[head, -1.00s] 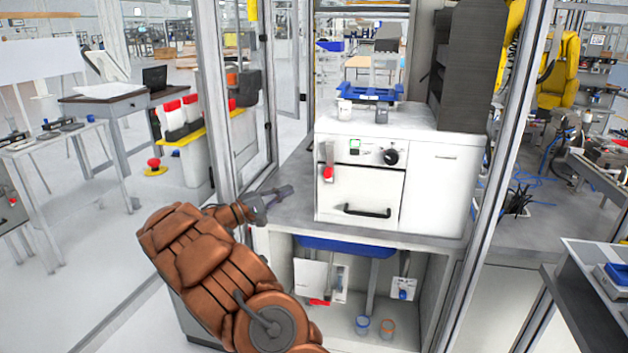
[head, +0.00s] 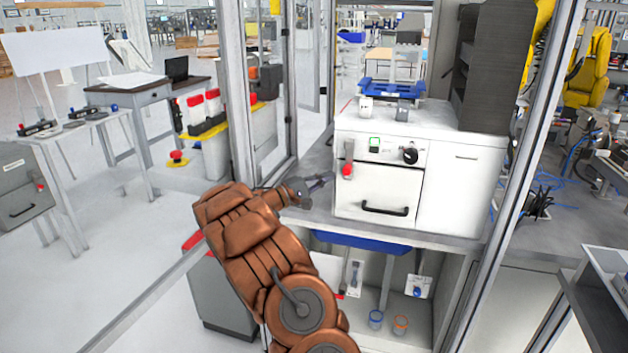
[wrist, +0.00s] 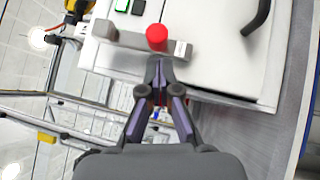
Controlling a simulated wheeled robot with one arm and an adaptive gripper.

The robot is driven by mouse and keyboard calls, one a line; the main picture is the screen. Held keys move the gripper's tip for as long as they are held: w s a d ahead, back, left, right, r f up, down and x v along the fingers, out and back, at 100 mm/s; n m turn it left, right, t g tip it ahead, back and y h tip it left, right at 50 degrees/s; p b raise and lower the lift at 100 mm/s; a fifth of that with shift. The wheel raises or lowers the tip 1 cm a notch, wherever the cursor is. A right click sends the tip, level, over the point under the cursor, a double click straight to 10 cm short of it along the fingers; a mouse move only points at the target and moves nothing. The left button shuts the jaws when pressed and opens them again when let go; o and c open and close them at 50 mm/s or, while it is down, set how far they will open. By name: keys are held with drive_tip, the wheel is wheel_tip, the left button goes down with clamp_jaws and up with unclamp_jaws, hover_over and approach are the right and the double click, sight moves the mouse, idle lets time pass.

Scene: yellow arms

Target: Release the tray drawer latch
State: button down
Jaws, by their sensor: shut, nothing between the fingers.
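A white machine (head: 465,190) stands on the counter. Its front has a drawer panel (head: 375,188) with a black handle (head: 385,209). A grey latch lever (head: 348,152) with a red knob (head: 347,171) hangs straight down at the panel's upper left. My gripper (head: 331,178) is shut and empty, just left of the machine's front in the head view. In the wrist view, the fingertips (wrist: 158,65) are together close to the red knob (wrist: 157,38), which lies beyond them on the grey lever (wrist: 125,38). I cannot tell whether they touch it.
A green button (head: 374,142) and black dial (head: 410,156) sit right of the latch. A blue fixture (head: 393,90) stands on top. Metal frame posts (head: 241,95) stand left of the counter. A blue tray (head: 362,242) hangs beneath the counter.

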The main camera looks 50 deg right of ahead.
sight(348, 163)
drive_tip(key=x, duration=0.2)
drive_tip(key=shift+s+d, duration=0.1)
drive_tip(key=shift+d, duration=0.15)
idle(0.4)
